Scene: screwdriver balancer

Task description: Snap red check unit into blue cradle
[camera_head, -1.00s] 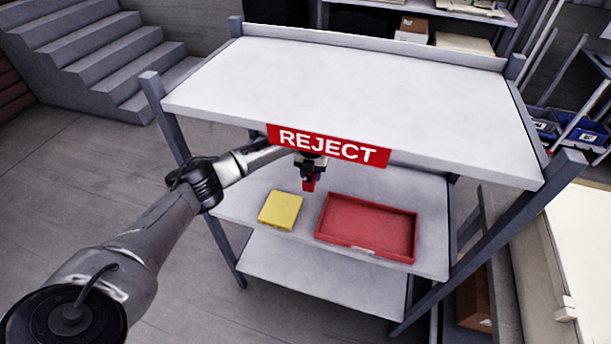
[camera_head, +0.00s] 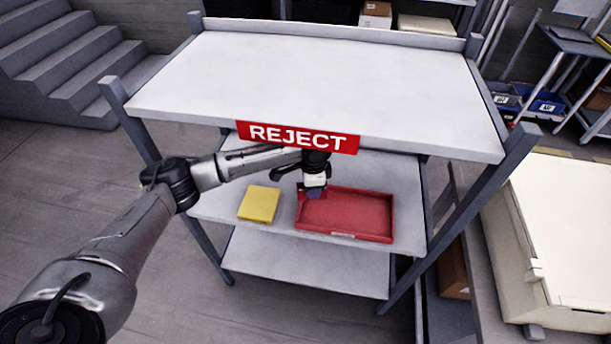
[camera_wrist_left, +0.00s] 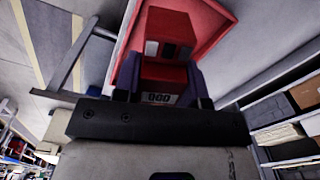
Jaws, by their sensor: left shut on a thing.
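My left gripper (camera_head: 313,190) reaches under the upper shelf from the left and hangs over the left end of a red tray (camera_head: 378,236). In the left wrist view its dark fingers (camera_wrist_left: 165,82) are shut on the red check unit (camera_wrist_left: 166,72), a red block with a pale label marked with digits at its near end. The tray's red wall (camera_wrist_left: 218,22) shows behind the unit. In the head view the unit is mostly hidden by the gripper. I cannot make out a blue cradle in either view. My right gripper is not in view.
A yellow block (camera_head: 259,204) lies on the middle shelf left of the tray. The upper shelf (camera_head: 320,85), with a red REJECT sign (camera_head: 297,137) on its front edge, overhangs my gripper. Blue bins (camera_head: 545,104) stand at the far right.

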